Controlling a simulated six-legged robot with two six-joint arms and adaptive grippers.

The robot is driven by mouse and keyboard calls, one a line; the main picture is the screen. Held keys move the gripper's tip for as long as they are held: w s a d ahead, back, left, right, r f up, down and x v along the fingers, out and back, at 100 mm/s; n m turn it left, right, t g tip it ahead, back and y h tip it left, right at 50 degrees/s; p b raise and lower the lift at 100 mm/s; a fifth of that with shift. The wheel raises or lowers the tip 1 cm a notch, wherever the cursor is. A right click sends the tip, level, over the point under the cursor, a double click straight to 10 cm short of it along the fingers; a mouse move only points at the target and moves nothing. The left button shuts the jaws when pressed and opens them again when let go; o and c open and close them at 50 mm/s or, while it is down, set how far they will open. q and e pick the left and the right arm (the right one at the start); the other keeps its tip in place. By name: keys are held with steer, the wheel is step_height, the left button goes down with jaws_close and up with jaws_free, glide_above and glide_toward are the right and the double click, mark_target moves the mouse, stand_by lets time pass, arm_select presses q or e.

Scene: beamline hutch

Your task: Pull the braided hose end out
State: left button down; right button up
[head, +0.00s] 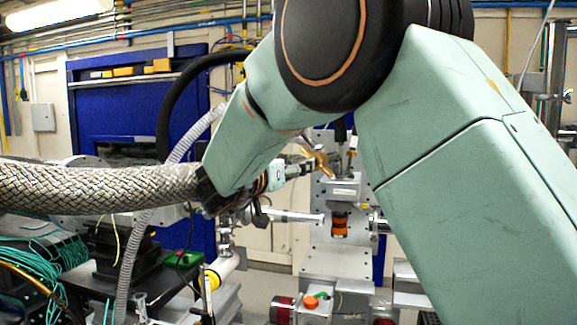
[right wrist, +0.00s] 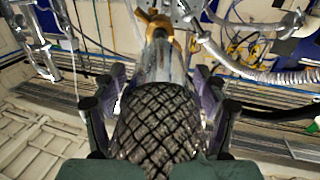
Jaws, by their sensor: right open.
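In the right wrist view a braided hose end (right wrist: 158,125) runs up the middle between my right gripper's (right wrist: 160,80) fingers. Its smooth metal end (right wrist: 162,64) meets a brass wing-shaped clamp (right wrist: 160,22). The fingers are open, one on each side; I cannot tell whether either touches the hose. In the head view my right gripper (head: 284,173) is small and partly hidden by my own forearm, near the brass clamp (head: 319,160). My left gripper is not in view.
A thin corrugated hose (head: 150,215) hangs in front of a blue cabinet (head: 135,100). Green cables (head: 45,260) and metal beamline fittings (head: 340,225) crowd the lower area.

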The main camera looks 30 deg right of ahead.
steer(key=shift+a, duration=0.15)
steer(key=shift+s+r, duration=0.1)
steer(key=shift+r, duration=0.1)
step_height(320, 180, up, 10)
steer(key=shift+f, duration=0.25)
steer(key=shift+r, duration=0.1)
stand_by(0.3)
